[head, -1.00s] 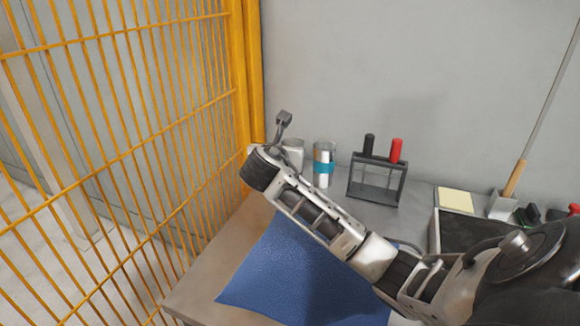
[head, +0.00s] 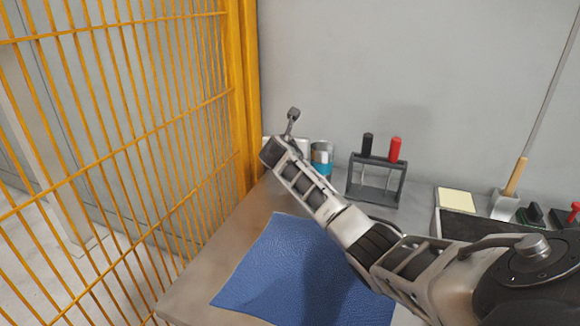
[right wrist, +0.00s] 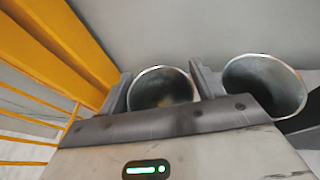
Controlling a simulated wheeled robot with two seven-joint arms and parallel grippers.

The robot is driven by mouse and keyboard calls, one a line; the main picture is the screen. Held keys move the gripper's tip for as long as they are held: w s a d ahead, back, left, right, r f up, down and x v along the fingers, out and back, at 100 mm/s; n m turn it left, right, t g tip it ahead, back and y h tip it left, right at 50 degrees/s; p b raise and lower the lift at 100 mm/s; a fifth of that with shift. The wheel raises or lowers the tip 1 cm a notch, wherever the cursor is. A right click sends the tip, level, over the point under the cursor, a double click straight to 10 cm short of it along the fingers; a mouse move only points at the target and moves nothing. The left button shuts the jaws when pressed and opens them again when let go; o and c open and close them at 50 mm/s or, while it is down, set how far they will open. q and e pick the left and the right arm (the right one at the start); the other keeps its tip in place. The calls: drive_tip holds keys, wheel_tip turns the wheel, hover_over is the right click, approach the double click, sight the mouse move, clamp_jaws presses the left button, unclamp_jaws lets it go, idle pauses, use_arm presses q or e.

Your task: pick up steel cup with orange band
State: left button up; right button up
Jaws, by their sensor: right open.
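In the right wrist view, my right gripper (right wrist: 161,71) is open, with one finger on each side of a steel cup (right wrist: 161,90). I look down into this cup's open mouth; its outer wall and any orange band are hidden by the gripper body. I cannot tell whether the fingers touch it. In the head view, my right forearm and wrist cover this cup and the fingers. My left gripper is not in view.
A second steel cup with a blue band (head: 321,158) stands close to the right of the gripper. A tool rack (head: 377,180) with black and red handles stands further right. A yellow mesh fence (head: 120,120) borders the left. A blue mat (head: 290,265) lies in front.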

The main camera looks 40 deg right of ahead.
drive_tip(key=c, duration=1)
